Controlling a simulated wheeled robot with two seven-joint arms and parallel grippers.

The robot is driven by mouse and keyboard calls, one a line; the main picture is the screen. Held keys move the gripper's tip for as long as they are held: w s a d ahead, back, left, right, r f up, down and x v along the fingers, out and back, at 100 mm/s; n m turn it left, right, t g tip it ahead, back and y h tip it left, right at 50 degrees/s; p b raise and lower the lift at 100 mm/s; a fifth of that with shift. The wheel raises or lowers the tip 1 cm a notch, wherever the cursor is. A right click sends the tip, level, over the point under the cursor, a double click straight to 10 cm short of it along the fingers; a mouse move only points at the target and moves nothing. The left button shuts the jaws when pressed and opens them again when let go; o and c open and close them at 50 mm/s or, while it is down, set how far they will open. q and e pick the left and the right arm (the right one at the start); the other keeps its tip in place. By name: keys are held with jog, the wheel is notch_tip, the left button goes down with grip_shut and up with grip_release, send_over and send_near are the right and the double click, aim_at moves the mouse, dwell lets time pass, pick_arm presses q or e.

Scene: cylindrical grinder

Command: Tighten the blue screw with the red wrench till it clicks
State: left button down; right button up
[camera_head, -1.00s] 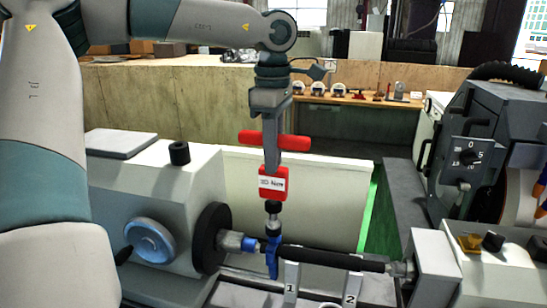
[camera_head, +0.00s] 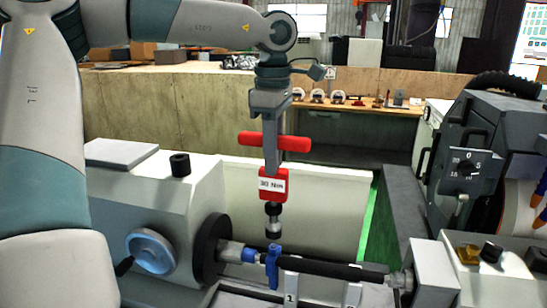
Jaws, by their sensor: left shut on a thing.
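My left gripper (camera_head: 272,152) points straight down and is shut on the red wrench (camera_head: 273,184). The wrench hangs upright, its red crossbar level and its dark and silver socket pointing down. A blue clamp (camera_head: 272,268) sits around the left end of the dark shaft. The blue screw (camera_head: 273,248) is at the clamp's top, just below the socket. The socket's end looks slightly apart from the screw, with a small gap. The screw is too small to see in detail. My right gripper is out of view.
The dark shaft (camera_head: 325,269) runs level between the grey headstock (camera_head: 200,190) with its blue handwheel (camera_head: 150,250) and the tailstock (camera_head: 435,275) at right. Marked supports 1 and 2 stand below it. A control box (camera_head: 468,165) is at right. A tool bench (camera_head: 350,107) stands behind.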

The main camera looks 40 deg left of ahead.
pick_arm(q)
jog(key=shift+r+p, duration=1.25)
jog(key=shift+r, duration=0.9)
